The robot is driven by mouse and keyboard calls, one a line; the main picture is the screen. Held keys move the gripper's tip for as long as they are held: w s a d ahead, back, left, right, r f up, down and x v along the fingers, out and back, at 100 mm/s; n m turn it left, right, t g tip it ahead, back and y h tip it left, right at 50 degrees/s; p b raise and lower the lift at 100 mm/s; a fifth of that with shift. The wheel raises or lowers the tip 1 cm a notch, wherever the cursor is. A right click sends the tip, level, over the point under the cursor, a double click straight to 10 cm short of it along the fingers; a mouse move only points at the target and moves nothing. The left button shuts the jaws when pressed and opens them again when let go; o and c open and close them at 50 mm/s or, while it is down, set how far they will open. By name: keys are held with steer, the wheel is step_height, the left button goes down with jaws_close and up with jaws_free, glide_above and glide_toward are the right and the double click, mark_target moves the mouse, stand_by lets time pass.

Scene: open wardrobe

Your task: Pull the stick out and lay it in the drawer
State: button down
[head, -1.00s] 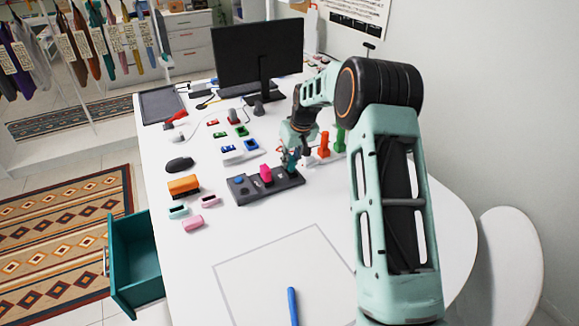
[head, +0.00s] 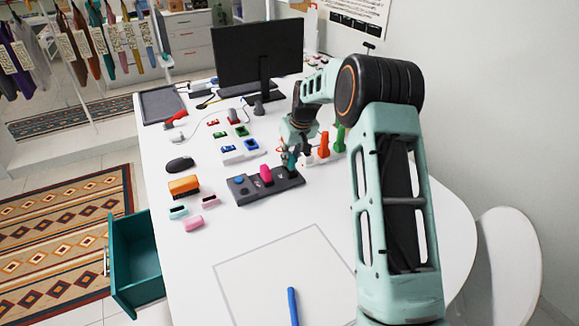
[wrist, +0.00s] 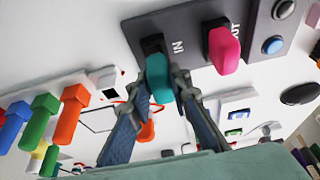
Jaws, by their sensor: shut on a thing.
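A dark grey block (head: 252,192) on the white table carries two sockets, marked IN and OUT in the wrist view. A teal stick (wrist: 159,80) stands at the black IN socket, and a pink stick (wrist: 224,50) stands in the OUT socket. The pink stick also shows in the head view (head: 266,174). My gripper (wrist: 162,90) is shut on the teal stick, with one finger on each side. In the head view my gripper (head: 289,160) is at the block's right end. The teal drawer (head: 135,262) is open and looks empty, at the table's left side.
Orange and green pegs (head: 323,145) stand close to the right of my gripper. An orange block (head: 183,185), a black mouse (head: 179,164) and small pink and teal pieces lie left of the block. A monitor (head: 258,52) stands behind.

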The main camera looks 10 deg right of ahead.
mark_target(291, 156)
steer(key=shift+r, duration=0.2)
stand_by(0.3)
steer(key=shift+r+p, duration=1)
steer(key=shift+r, duration=0.85)
steer(key=shift+s+r, duration=0.15)
steer(key=shift+s, duration=0.1)
steer(key=s+r+m, duration=0.1)
steer(key=s, duration=1.2)
steer(key=s+r+m+h, duration=0.1)
steer(key=s+m, duration=0.1)
steer(key=s, duration=1.1)
steer(key=shift+a+r+m, duration=0.25)
steer(key=shift+r+m, duration=0.05)
